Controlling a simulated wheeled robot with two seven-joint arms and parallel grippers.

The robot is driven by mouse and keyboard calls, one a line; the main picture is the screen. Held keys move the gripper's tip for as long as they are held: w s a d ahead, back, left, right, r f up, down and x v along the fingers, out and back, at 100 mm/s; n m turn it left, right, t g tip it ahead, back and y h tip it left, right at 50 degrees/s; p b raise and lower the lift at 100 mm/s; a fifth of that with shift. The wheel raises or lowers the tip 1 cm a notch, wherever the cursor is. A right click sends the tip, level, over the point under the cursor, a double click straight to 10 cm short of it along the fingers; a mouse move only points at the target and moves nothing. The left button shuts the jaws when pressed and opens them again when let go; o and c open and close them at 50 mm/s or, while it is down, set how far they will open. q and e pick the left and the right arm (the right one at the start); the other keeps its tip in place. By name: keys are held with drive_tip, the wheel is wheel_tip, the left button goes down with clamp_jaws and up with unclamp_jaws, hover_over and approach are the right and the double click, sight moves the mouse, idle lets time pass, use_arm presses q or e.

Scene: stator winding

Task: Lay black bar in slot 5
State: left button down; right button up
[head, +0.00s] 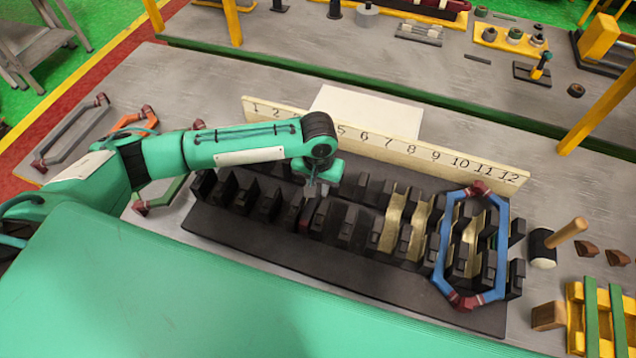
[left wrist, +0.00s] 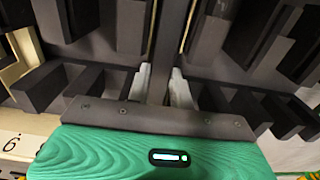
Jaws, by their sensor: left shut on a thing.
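My left gripper (head: 318,192) reaches down into the middle-left part of the dark slotted stator block (head: 270,255), below the numbers 4 and 5 on the pale number board (head: 420,153). In the left wrist view its two pale fingertips (left wrist: 161,86) are closed on a dark, narrow bar, the black bar (left wrist: 172,40), which runs between block teeth on both sides. The bar seems to lie along a slot; how deep it sits, and the slot's number, I cannot tell. In the head view the gripper and dark teeth mostly hide it. My right gripper is not in view.
A blue coil (head: 444,245) with dark red ends lies across the block's right end. Tan liners (head: 392,222) line some slots. Grey (head: 70,132) and orange (head: 148,116) coils lie at left. A mallet (head: 543,248) and yellow rack (head: 575,318) stand at right.

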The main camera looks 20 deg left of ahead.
use_arm(q)
drive_tip(key=c, duration=1.2)
unclamp_jaws()
drive_tip(key=shift+o, duration=0.2)
drive_tip(key=shift+r, duration=0.15)
drive_tip(key=shift+r+p, duration=0.6)
drive_tip(key=shift+p, duration=0.55)
wheel_tip(320, 180, up, 8)
drive_tip(key=p, duration=0.8)
drive_tip(key=shift+f+p, duration=0.2)
drive_tip(key=shift+p, duration=0.2)
